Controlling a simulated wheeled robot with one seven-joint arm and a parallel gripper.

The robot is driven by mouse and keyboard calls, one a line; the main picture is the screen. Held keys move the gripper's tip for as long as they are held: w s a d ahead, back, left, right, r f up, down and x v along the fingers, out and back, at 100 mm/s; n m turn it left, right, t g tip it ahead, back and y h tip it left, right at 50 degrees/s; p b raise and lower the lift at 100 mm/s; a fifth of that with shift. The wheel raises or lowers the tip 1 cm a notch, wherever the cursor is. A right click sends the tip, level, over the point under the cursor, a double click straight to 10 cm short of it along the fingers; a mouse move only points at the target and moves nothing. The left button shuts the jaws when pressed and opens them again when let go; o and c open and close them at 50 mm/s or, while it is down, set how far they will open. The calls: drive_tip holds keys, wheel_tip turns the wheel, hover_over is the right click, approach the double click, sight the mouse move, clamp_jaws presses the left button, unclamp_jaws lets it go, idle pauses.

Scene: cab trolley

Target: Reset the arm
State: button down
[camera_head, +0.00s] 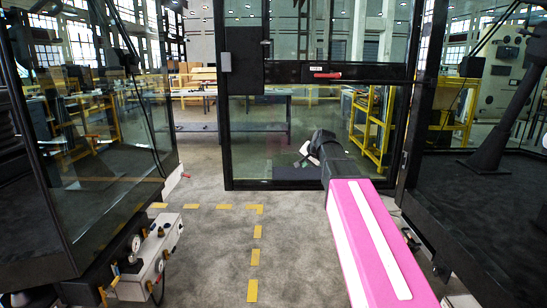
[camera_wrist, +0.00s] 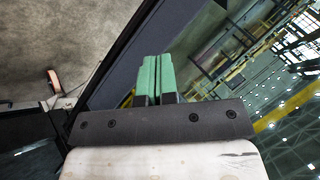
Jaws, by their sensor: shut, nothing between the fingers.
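My arm (camera_head: 372,245), pink with white stripes, reaches forward from the lower right in the head view and ends at a dark joint near the glass door. My gripper (camera_wrist: 157,62) shows in the wrist view. Its two green fingers lie side by side, shut and empty. In the head view I cannot make out the fingers. The wrist view looks tilted, with the concrete floor at upper left and the hall roof at right.
Glass-walled cabs flank me at left (camera_head: 110,190) and right (camera_head: 470,200). A gauge panel (camera_head: 150,262) sits at lower left. The floor (camera_head: 205,255) with yellow dashes is clear in the middle.

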drive_tip(key=s+d+f+n+g+h, duration=0.2)
drive_tip(key=s+d+f+n+g, duration=0.1)
drive_tip(key=s+f, duration=1)
drive_tip(key=s+d+f+n+g+h, duration=0.1)
drive_tip(key=s+f+g, duration=0.3)
drive_tip(key=s+f, duration=0.9)
wheel_tip(320, 180, down, 6)
drive_tip(key=shift+s+d+f+n+h, duration=0.25)
drive_tip(key=shift+s+d+n+h, duration=0.15)
drive_tip(key=shift+d+n, duration=0.5)
